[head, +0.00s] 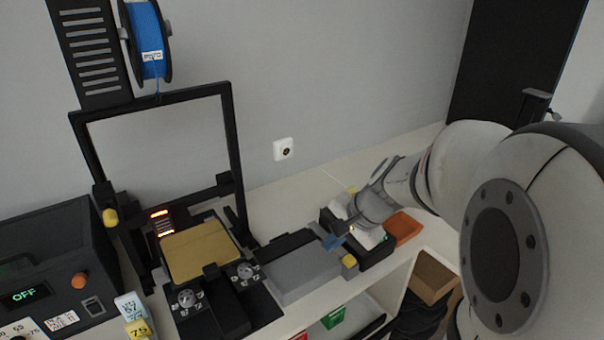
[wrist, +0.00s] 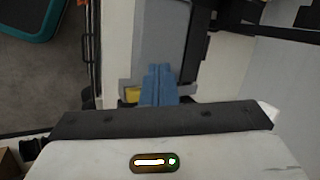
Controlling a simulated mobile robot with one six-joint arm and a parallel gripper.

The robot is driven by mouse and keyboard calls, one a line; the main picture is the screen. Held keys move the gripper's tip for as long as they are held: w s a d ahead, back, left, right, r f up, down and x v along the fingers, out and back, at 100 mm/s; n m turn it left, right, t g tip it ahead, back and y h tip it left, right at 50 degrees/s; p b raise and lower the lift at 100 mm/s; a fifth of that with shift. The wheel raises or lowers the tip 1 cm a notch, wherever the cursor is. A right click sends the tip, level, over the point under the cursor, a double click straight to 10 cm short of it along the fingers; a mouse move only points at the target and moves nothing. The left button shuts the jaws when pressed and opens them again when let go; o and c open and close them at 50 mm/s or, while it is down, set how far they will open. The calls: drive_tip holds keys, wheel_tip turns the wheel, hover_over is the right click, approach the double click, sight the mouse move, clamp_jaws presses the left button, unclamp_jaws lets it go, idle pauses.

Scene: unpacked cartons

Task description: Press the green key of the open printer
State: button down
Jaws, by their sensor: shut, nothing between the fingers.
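The open printer is a black upright frame (head: 238,150) with a gold bed (head: 201,250) and two dials in front of it. A grey slab (head: 300,272) lies to its right and also fills the top middle of the wrist view (wrist: 160,30). A dark box with yellow corner pieces (head: 376,256) stands at the slab's right end. My gripper (head: 331,243) is over this box, its blue fingers together and empty. In the wrist view the fingers (wrist: 158,85) lie over the slab's near end. I cannot make out a green key; part of the box top is hidden by my gripper.
A black unit (head: 60,255) with an OFF display and orange knob stands at far left, with number tags beside it. A blue spool (head: 147,38) hangs above. An orange tray (head: 403,228) lies right of the box. Red and green bins (head: 334,317) sit below the top.

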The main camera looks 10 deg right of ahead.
drive_tip(key=w+d+r+m+t+p, duration=0.1)
drive_tip(key=w+d+m+t+p, duration=0.1)
drive_tip(key=w+d+m, duration=0.7)
drive_tip(key=shift+w+d+m+t+y, duration=0.4)
drive_tip(key=shift+w+d+t, duration=0.3)
drive_tip(key=shift+t, duration=0.2)
wheel_tip(320, 180, down, 9)
drive_tip(key=b, duration=0.7)
drive_tip(key=shift+r, duration=0.15)
idle(0.7)
drive_tip(key=shift+f+b, duration=0.4)
drive_tip(key=shift+b, duration=0.05)
